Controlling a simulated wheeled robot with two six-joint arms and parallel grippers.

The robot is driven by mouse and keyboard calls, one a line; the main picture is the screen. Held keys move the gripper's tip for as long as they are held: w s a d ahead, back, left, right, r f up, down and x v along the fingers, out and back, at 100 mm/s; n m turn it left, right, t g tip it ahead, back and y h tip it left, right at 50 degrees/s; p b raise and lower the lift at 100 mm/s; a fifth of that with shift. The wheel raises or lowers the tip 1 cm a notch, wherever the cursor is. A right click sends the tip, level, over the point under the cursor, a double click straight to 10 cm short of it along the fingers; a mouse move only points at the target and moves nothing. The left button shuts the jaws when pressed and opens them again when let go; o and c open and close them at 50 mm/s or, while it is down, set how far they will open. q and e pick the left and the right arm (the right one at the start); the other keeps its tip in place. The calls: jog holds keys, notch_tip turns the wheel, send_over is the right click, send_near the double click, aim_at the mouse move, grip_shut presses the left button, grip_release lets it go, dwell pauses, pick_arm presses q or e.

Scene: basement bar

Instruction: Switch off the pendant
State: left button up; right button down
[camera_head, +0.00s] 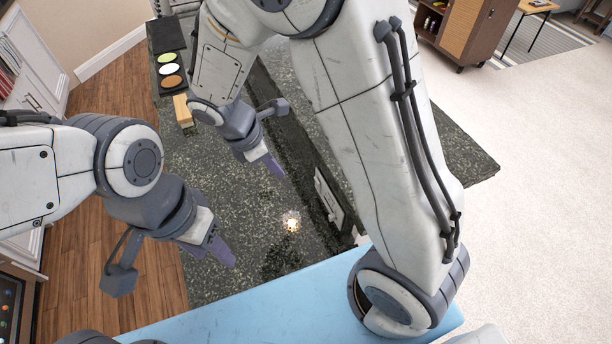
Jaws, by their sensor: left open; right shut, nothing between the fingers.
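No pendant lamp shows directly. A bright warm spot of light (291,221) glows on the dark speckled counter, and I cannot tell whether it is a lamp or its reflection. A pale rectangular plate (328,197) is set in the upright face along the counter's right side; it may be a switch plate, but its details are too small to tell. My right gripper (275,168) is shut and empty above the counter, up and left of the plate. My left gripper (222,252) is open and empty over the counter's left part, left of the bright spot.
The granite counter (195,163) runs away from me. A dark tray (172,88) with several coloured round discs and a small wooden block (182,110) lie at its far left. A wooden cabinet (468,32) stands far right. My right arm hides much of the counter's right side.

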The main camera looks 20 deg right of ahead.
aim_at(317, 186)
pick_arm(q)
jog(key=shift+r+p, duration=0.9)
pick_arm(e)
jog(key=d+f, duration=0.7)
jog(key=f, duration=0.1)
jog(key=shift+d+f, duration=0.25)
jog(key=shift+f, duration=0.15)
